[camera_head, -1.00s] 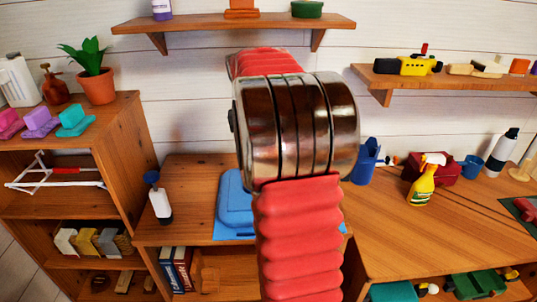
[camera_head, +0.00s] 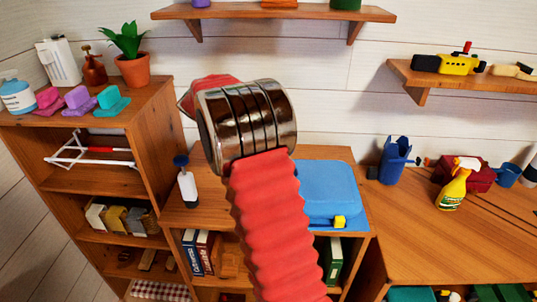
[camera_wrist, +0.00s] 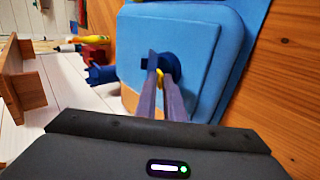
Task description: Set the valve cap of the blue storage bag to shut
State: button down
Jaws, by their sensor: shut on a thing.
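The blue storage bag (camera_head: 328,185) lies flat on the wooden desk, with its left part behind my arm. It fills much of the wrist view (camera_wrist: 208,50), where a dark blue round valve (camera_wrist: 172,60) stands on it. A small yellow piece, seemingly the valve cap (camera_wrist: 159,76), shows between my fingertips at the valve. My gripper (camera_wrist: 160,66) is shut on it; the fingers hide much of the valve, so I cannot tell the cap's position. My gripper is hidden in the head view. A yellow block-like part (camera_head: 340,222) shows at the bag's front edge there.
A dark-capped white bottle (camera_head: 187,185) stands left of the bag. A wooden bookcase (camera_head: 160,130) rises at left. A wall shelf (camera_head: 275,14) hangs above.

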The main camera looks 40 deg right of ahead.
jog(key=shift+w+a+f, duration=0.2)
jog(key=shift+f, duration=0.35)
jog(key=shift+w+a+f, duration=0.15)
jog(key=shift+a+f, duration=0.05)
jog(key=shift+f, duration=0.3)
jog(key=c, duration=2)
grip_release()
jog(key=shift+r, duration=0.15)
jog(key=v, duration=1.3)
jog(key=shift+w+a+r, duration=0.15)
jog(key=shift+w, duration=0.1)
